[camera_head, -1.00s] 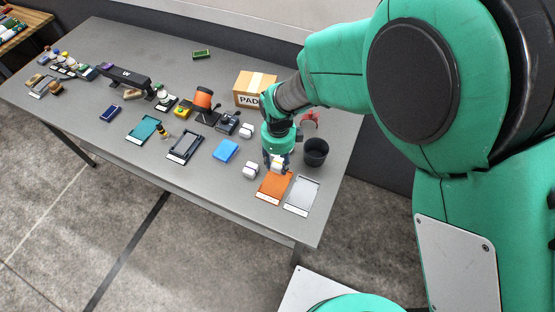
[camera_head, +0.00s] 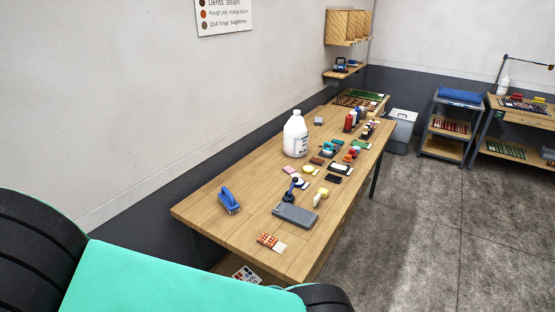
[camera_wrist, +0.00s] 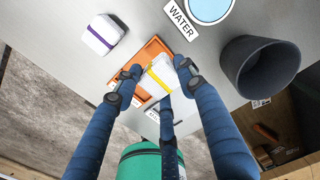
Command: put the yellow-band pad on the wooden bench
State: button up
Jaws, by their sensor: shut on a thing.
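The yellow-band pad (camera_wrist: 162,70) is a white block with a yellow strap, in the wrist view. My gripper's blue fingers (camera_wrist: 158,80) are closed around it, over an orange tray (camera_wrist: 149,50). I cannot tell whether the pad still touches the tray. The wooden bench (camera_head: 255,200) runs along the wall in the head view. My gripper and the pad are outside the head view.
Near my gripper are a purple-band pad (camera_wrist: 102,35) and a dark cup (camera_wrist: 260,68).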

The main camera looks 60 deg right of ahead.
notch_tip(320, 180, up, 5)
jog(key=shift+r, duration=0.2)
jog(key=w+d+m+p, duration=0.1)
jog(key=w+d+m, duration=0.1)
jog(key=w+d, duration=0.55)
jog(key=w+d+m, duration=0.2)
jog(key=w+d, duration=0.2)
jog(key=d, duration=0.7)
jog(key=w+d+m+p, duration=0.1)
jog(key=w+d+m, duration=0.1)
jog(key=w+d, duration=0.6)
jog(key=d+m+p, duration=0.1)
jog(key=d+m, duration=0.5)
jog(key=d, duration=2.2)
jog(key=s+d+m+p, duration=0.15)
jog(key=s+d, duration=0.35)
jog(key=d, duration=0.5)
jog(key=s+d+m, duration=0.2)
jog(key=s+d, duration=0.3)
jog(key=d, duration=0.5)
jog(key=s+d+m, duration=0.2)
jog(key=s+d, duration=0.3)
jog(key=d, duration=0.6)
jog(key=shift+s+f, duration=0.15)
jog(key=shift+f, duration=2.65)
